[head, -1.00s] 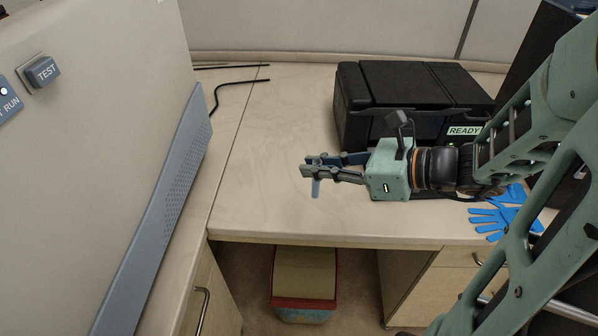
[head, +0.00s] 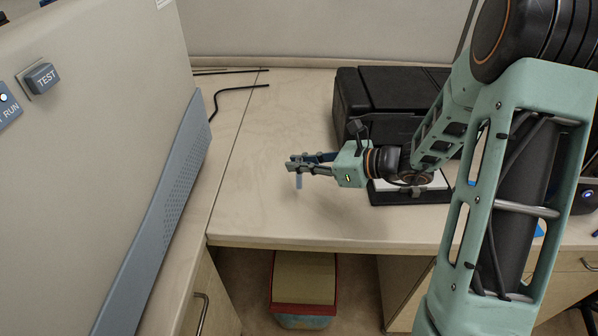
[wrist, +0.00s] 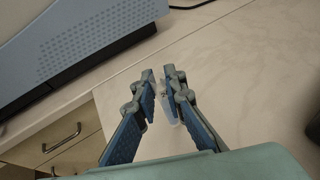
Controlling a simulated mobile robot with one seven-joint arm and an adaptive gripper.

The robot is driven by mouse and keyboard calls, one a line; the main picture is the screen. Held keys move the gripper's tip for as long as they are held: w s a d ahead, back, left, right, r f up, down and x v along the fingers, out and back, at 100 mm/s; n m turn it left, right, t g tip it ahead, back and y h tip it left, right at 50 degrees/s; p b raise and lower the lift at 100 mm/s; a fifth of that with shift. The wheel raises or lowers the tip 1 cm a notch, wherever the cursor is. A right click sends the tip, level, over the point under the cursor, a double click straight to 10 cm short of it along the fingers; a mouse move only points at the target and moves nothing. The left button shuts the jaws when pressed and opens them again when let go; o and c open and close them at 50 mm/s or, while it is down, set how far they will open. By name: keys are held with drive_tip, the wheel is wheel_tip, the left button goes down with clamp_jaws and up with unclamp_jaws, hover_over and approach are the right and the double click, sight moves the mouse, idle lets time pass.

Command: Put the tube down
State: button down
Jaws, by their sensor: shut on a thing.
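My gripper (head: 298,162) is shut on a small translucent bluish tube (head: 298,181). The tube hangs below the fingertips, roughly upright, over the pale counter (head: 255,200). In the head view it appears above the counter surface, but the exact height cannot be told. In the wrist view, my gripper (wrist: 160,82) points its fingertips across the counter, and part of the tube (wrist: 167,107) shows between the blue-padded fingers.
A grey instrument (head: 110,120) with TEST and RUN buttons stands at the left. A black case (head: 375,95) sits at the back right, partly behind my arm. A bin (head: 303,290) stands below the counter. The counter's middle is clear.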

sight(299, 174)
drive_tip(key=shift+w+f, duration=0.1)
drive_tip(key=shift+f, duration=1.5)
drive_tip(key=shift+f, duration=0.1)
drive_tip(key=shift+f+b, duration=0.15)
drive_tip(key=shift+b, duration=0.15)
drive_tip(key=c, duration=2)
unclamp_jaws()
